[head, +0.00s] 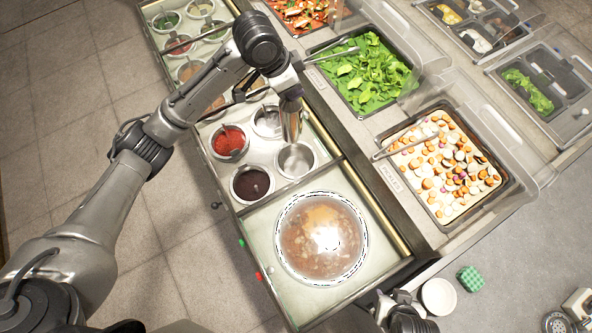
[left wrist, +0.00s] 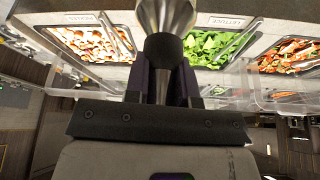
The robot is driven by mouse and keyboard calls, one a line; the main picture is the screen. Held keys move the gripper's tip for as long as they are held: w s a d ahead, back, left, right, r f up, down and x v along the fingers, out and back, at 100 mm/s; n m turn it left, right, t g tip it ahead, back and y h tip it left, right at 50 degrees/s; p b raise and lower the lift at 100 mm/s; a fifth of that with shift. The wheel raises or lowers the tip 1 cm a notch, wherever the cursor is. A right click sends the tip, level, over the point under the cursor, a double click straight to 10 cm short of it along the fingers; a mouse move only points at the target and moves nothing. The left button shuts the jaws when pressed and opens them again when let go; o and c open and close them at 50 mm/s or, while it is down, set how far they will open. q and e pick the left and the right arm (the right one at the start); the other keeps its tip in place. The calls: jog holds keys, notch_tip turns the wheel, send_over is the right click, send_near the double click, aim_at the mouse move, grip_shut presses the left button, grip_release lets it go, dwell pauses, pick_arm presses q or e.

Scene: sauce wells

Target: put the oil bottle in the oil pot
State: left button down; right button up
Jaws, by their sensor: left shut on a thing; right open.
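The oil bottle (head: 291,122) is a slim silver metal bottle, upright or nearly so. My left gripper (head: 288,93) is shut on it, and the bottle also shows between the fingers in the left wrist view (left wrist: 166,18). The bottle's lower end appears at the back rim of an empty round metal pot (head: 296,161), likely the oil pot. I cannot tell whether it is above the rim or slightly inside. My right gripper (head: 402,312) is at the bottom edge of the head view, partly cut off, away from the bottle.
Beside the empty pot are wells of red sauce (head: 230,141) and dark sauce (head: 252,183). A large round soup pot (head: 321,238) is in front. Trays of lettuce (head: 365,75) and sliced vegetables (head: 447,165) with tongs lie to the right. A white bowl (head: 438,296) is near my right gripper.

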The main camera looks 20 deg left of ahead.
pick_arm(q)
jog(key=f+m+b, duration=0.2)
jog(key=f, duration=0.5)
jog(key=w+f+m+g+b, duration=0.1)
jog(key=f+m+b, duration=0.1)
jog(key=f, duration=0.4)
jog(key=w+f+m+g+h+b, duration=0.1)
jog(key=f+m+b, duration=0.1)
jog(key=f, duration=0.5)
jog(key=shift+w+d+f+b, duration=0.15)
jog(key=shift+d+f+b, duration=0.2)
jog(key=shift+b, duration=0.3)
notch_tip(320, 180, down, 12)
jog(key=shift+r+m+b, duration=0.25)
jog(key=shift+m+b, duration=0.05)
jog(key=shift+f, duration=0.1)
jog(key=shift+f, duration=0.1)
jog(key=c, duration=1)
grip_release()
jog(key=shift+o, duration=0.2)
